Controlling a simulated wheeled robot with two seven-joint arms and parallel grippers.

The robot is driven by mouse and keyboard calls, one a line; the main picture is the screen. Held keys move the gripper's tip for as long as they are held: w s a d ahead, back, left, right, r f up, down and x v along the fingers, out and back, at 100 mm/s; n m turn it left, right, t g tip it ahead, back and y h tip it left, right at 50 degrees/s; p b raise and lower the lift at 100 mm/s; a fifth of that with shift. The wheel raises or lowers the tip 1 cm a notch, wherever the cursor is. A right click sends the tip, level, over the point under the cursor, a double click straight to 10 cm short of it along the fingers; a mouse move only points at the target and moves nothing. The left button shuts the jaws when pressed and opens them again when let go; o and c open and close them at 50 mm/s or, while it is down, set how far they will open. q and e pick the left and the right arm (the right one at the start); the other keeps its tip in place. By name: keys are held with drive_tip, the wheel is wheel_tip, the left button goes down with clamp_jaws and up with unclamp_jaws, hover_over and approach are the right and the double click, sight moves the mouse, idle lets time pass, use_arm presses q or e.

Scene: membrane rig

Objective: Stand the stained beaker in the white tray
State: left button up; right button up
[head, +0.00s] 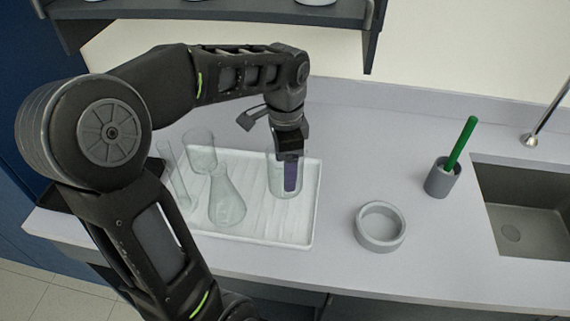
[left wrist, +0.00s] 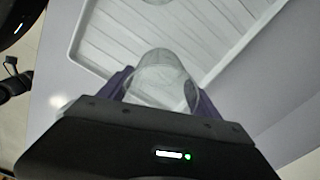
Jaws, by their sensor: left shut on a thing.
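A clear glass beaker (head: 275,182) is at the right end of the white tray (head: 300,228) in the head view. My left gripper (head: 290,178) comes down from above and is shut on it. In the left wrist view, the beaker (left wrist: 160,75) sits between the two purple fingers of my gripper (left wrist: 163,88), with the ribbed tray (left wrist: 220,50) beyond. The beaker looks upright. I cannot tell whether its base touches the tray, and no stain on it is clear. My right gripper is not in view.
A grey ring-shaped dish (head: 380,227), a grey cup (head: 441,180) with a green-handled brush (head: 461,142) and a sink (head: 525,215) are to the right.

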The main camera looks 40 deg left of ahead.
use_arm(q)
drive_tip(key=shift+f, duration=0.2)
drive_tip(key=shift+f, duration=0.15)
drive_tip(key=o, duration=1.4)
drive_tip(key=shift+o, duration=0.2)
drive_tip(key=shift+r, duration=0.25)
wheel_tip(320, 180, up, 12)
drive_tip(key=p, duration=0.3)
drive_tip(key=shift+p, duration=0.35)
